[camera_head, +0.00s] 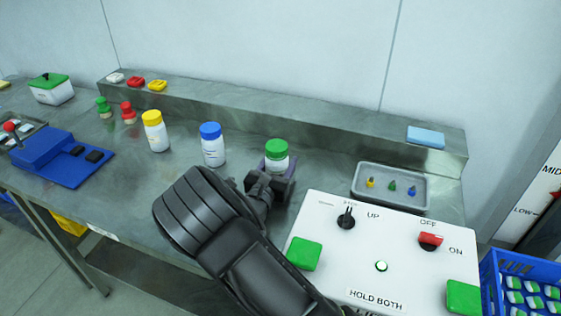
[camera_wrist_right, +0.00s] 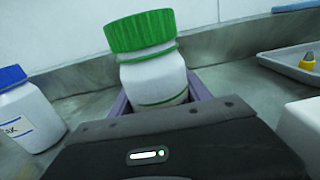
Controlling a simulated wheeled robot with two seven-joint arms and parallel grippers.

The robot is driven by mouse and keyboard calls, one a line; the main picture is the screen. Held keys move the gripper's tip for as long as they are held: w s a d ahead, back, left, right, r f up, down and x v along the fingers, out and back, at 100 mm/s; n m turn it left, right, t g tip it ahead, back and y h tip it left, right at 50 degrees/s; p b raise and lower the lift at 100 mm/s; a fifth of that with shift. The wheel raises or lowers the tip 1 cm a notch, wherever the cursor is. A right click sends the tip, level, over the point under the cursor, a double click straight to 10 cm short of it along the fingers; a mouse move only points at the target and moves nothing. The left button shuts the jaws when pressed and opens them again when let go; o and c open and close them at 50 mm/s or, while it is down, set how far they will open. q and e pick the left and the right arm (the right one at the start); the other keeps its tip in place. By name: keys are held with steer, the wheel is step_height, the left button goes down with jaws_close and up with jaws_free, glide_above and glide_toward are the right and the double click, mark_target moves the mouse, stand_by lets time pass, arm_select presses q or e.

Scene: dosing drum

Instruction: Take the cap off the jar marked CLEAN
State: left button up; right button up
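A white jar with a green cap (camera_head: 277,147) stands on the steel bench, its cap on. My right gripper (camera_head: 273,172) is at its lower body. In the right wrist view the green-capped jar (camera_wrist_right: 155,65) stands between the two purple-grey fingers (camera_wrist_right: 160,100), one on each side. I cannot tell whether they touch it. No CLEAN marking is readable; the jar's lower front is hidden. A blue-capped jar (camera_head: 212,145) and a yellow-capped jar (camera_head: 155,131) stand upright to the left. My left gripper is not in view.
A control box (camera_head: 375,262) with knobs and green buttons is right of my arm. A grey tray (camera_head: 390,187) with small coloured pieces lies behind it. A raised ledge (camera_head: 300,117) runs along the back. A blue device (camera_head: 62,158) sits at left.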

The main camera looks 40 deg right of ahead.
steer(key=o, duration=0.4)
steer(key=shift+c, duration=0.2)
steer(key=shift+a+r, duration=0.1)
steer(key=shift+r, duration=0.1)
steer(key=v, duration=1.2)
steer(key=shift+b, duration=0.4)
